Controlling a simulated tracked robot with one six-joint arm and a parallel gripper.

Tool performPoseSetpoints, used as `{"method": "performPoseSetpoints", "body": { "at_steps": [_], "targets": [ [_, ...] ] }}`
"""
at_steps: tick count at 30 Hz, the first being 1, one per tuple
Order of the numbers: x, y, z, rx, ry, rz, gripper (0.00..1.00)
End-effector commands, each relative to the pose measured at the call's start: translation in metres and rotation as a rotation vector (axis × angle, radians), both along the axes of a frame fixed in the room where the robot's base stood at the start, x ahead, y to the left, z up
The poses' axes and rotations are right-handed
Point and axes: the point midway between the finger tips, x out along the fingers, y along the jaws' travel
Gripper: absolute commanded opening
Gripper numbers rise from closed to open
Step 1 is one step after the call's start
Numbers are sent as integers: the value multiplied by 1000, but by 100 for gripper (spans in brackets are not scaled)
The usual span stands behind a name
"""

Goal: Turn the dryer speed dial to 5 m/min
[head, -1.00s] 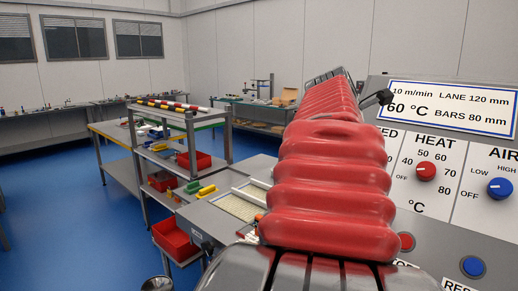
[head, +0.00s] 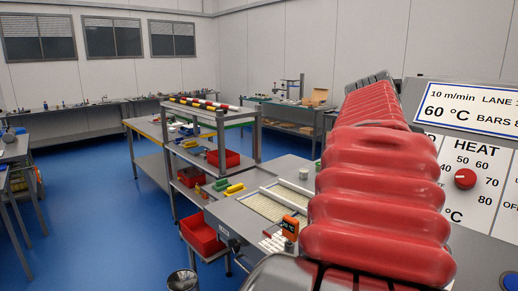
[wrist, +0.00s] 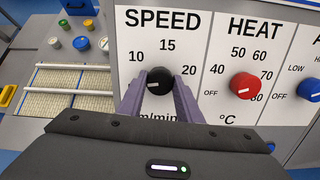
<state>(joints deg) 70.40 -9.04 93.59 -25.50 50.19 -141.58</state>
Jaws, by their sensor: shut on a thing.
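The black speed dial (wrist: 159,80) is in the middle of the wrist view, under the word SPEED on a white panel (wrist: 195,22). Its white mark points left and slightly down, below the 10. The numbers 10, 15 and 20 show around it; the 5 cannot be seen, with a finger covering that side. My gripper (wrist: 159,92) is shut on the dial, one finger on each side. In the head view my red arm hides the dial. A sign (head: 475,107) there reads 10 m/min and 60 °C.
The red heat dial (wrist: 243,85) is close to the right of my right finger; it also shows in the head view (head: 465,179). A blue air dial (wrist: 310,90) is further right. Left of the panel is a bench with ribbed mats (wrist: 70,87) and small jars.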

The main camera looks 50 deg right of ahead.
Motion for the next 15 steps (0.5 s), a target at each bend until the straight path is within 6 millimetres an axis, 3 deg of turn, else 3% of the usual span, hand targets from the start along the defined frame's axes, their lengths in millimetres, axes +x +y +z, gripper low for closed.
{"method": "performPoseSetpoints", "body": {
  "at_steps": [15],
  "targets": [
    [0, 1, -6, 27, 141, 127, 9]
  ]
}}
